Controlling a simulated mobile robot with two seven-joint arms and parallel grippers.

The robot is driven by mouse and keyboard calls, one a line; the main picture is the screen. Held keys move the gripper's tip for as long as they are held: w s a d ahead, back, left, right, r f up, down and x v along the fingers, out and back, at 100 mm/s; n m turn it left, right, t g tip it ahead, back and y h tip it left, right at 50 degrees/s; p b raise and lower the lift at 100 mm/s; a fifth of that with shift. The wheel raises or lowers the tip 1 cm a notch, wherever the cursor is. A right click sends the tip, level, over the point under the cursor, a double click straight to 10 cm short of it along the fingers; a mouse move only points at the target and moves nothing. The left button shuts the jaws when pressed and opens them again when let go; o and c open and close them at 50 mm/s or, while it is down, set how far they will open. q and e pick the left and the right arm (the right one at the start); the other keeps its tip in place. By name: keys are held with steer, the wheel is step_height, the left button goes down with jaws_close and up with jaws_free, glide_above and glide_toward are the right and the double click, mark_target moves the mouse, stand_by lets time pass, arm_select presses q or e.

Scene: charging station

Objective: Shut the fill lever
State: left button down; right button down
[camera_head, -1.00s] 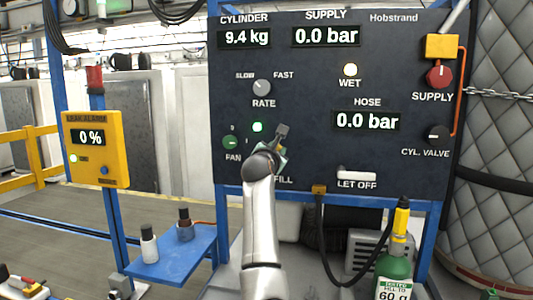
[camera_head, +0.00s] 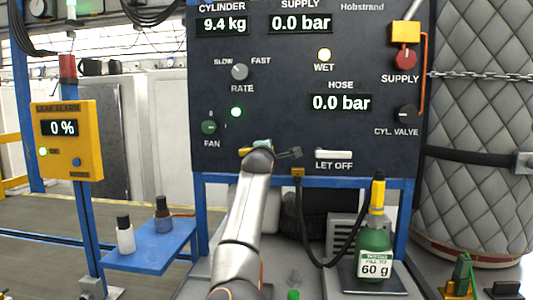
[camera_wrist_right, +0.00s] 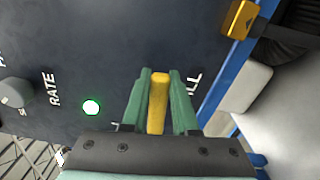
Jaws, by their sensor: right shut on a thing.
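The yellow fill lever (camera_wrist_right: 157,103) stands between the two green fingers of my right gripper (camera_wrist_right: 161,76) in the right wrist view. The gripper is shut on it. In the head view my right gripper (camera_head: 257,146) is at the lower part of the dark panel (camera_head: 275,105), and a bit of yellow (camera_head: 246,151) shows at its left side. My wrist hides most of the lever and the FILL label there. The lever's exact angle is hard to tell. Part of the label, "ILL" (camera_wrist_right: 194,85), shows beside the fingers in the wrist view. My left gripper is not in view.
The LET OFF handle (camera_head: 333,154) is just right of my wrist. A black hose (camera_head: 306,235) hangs from a yellow fitting (camera_head: 298,172) below. A green cylinder (camera_head: 374,240) stands at lower right. A blue shelf (camera_head: 150,250) with two small bottles is at lower left.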

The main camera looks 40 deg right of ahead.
steer(key=shift+f+m+b, duration=0.4)
steer(key=shift+f+m, duration=0.15)
steer(key=shift+m, duration=0.15)
steer(key=shift+f+m, duration=0.1)
steer(key=shift+m, duration=0.2)
steer(key=c, duration=0.7)
jaws_free()
steer(key=b+v, duration=0.3)
steer(key=v, duration=0.9)
steer(key=shift+s+a, duration=0.15)
steer(key=shift+a, duration=0.05)
